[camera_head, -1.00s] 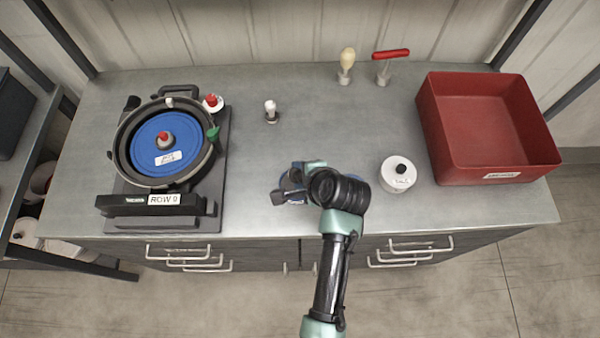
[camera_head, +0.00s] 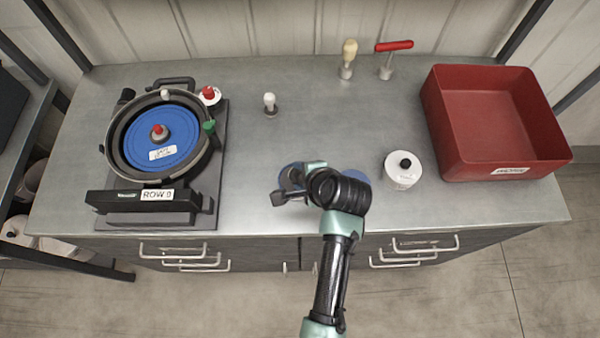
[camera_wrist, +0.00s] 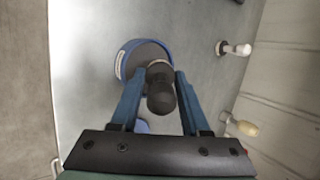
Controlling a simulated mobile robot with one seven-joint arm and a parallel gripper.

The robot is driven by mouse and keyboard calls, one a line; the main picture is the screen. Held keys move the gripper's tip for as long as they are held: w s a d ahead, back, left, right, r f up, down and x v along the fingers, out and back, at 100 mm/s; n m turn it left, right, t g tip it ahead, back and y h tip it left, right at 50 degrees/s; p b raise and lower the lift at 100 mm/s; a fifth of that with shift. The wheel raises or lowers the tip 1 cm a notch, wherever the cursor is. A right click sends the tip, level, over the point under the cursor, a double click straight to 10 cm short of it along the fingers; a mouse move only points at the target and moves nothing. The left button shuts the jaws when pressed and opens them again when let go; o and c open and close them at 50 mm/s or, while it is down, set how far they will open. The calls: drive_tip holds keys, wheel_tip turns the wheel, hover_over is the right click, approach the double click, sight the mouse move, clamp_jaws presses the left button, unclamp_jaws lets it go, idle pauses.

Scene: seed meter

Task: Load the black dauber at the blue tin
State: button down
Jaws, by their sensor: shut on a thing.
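My gripper (camera_wrist: 160,82) is shut on the black dauber (camera_wrist: 161,98), with one blue finger on each side of its dark round knob. A pale metal collar shows beyond the knob. The blue tin (camera_wrist: 127,57) is behind the dauber in the wrist view, with a blue rim, a white label and a dark inside. The dauber's lower end overlaps the tin's dark inside; I cannot tell whether it touches. In the head view my gripper (camera_head: 295,183) covers most of the blue tin (camera_head: 286,177), and the dauber cannot be made out.
A second blue round piece (camera_head: 361,178) lies right of my wrist, partly hidden. A white tin (camera_head: 402,173) with a black knob and a red bin (camera_head: 500,150) stand farther right. The seed meter (camera_head: 160,145) is at left.

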drive_tip(key=shift+f+b, duration=0.3)
drive_tip(key=shift+f, duration=0.2)
idle(0.4)
drive_tip(key=shift+s+f+p, duration=0.3)
drive_tip(key=shift+f+p, duration=0.1)
drive_tip(key=shift+p, duration=0.3)
idle(3.1)
drive_tip(key=r+p, duration=0.7)
drive_tip(key=shift+w+r+p, duration=0.25)
drive_tip(key=shift+r+p, duration=0.05)
drive_tip(key=shift+p, duration=0.1)
drive_tip(key=shift+f, duration=0.15)
idle(0.7)
